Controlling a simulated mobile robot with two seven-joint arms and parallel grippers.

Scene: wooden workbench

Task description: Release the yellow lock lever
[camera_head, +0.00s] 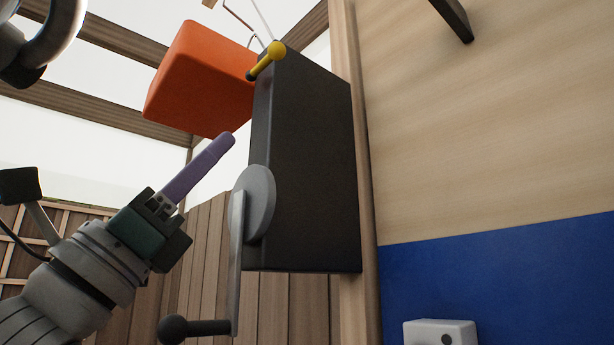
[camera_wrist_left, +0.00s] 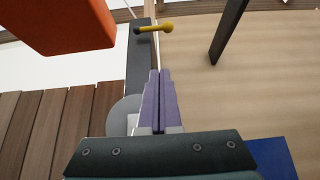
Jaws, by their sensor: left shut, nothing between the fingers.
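The yellow lock lever (camera_head: 267,60) sticks out at an angle from the upper edge of a dark box (camera_head: 310,165) mounted on a wooden post. It has a round yellow knob at its upper end. In the left wrist view the lever (camera_wrist_left: 156,28) lies nearly level, beyond the fingertips. My left gripper (camera_head: 228,140) has purple fingers shut with nothing between them. It is below and left of the lever, apart from it. The fingers also show in the left wrist view (camera_wrist_left: 160,74), pointing toward the lever. My right gripper is not in view.
An orange block (camera_head: 200,80) hangs just left of the lever. A grey disc (camera_head: 258,200) with a crank arm and dark knob (camera_head: 174,329) sits on the box's side. A dark bar (camera_wrist_left: 228,30) is right of the lever. A white box (camera_head: 440,333) is at lower right.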

